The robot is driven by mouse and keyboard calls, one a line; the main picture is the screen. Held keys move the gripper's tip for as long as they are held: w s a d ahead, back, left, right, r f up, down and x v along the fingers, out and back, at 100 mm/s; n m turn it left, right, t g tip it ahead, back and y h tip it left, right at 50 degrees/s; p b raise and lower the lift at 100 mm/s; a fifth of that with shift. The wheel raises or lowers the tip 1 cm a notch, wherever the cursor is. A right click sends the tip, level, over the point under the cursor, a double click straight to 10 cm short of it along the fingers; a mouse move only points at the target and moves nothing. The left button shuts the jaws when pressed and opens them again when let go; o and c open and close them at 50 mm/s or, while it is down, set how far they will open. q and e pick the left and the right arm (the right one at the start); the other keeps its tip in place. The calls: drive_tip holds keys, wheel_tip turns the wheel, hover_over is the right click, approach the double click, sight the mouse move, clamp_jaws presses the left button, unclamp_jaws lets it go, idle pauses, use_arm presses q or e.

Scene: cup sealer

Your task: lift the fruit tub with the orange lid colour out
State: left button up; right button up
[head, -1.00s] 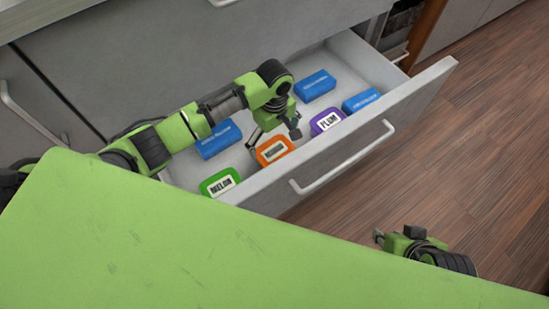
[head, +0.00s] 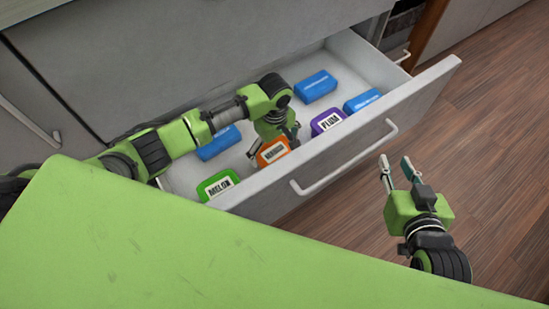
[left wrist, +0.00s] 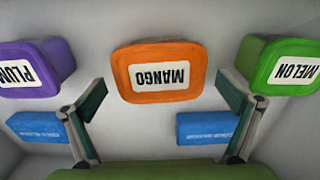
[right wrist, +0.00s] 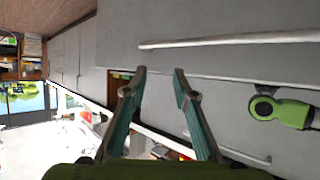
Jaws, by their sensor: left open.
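The orange-lidded tub (head: 272,151), labelled MANGO, sits in the open drawer between the green MELON tub (head: 217,186) and the purple PLUM tub (head: 328,122). In the left wrist view the orange tub (left wrist: 160,71) lies ahead, centred between my fingers, with nothing held. My left gripper (head: 285,140) reaches down into the drawer, right at the orange tub in the head view; its open fingers also show in the left wrist view (left wrist: 162,115). My right gripper (head: 396,165) is open and empty, outside the drawer in front of its handle.
The drawer (head: 372,62) is pulled out, with a bar handle (head: 345,160) on its front. Several blue packs (head: 316,86) lie inside, two of them close to my left gripper (left wrist: 208,127). A green surface (head: 150,240) fills the lower left. Wooden floor is clear at right.

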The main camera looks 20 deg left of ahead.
use_arm(q)
drive_tip(key=shift+f+b, duration=0.35)
drive_tip(key=shift+f, duration=0.7)
drive_tip(key=c, duration=1.3)
use_arm(e)
drive_tip(key=r+t, duration=0.1)
drive_tip(key=w+r, duration=0.1)
drive_tip(key=r, duration=0.1)
drive_tip(key=w+a+r+t+y, duration=0.1)
drive_tip(key=r, duration=0.1)
drive_tip(key=shift+w+a+t, duration=0.1)
drive_tip(key=shift+w+t, duration=0.1)
drive_tip(key=shift+t, duration=0.1)
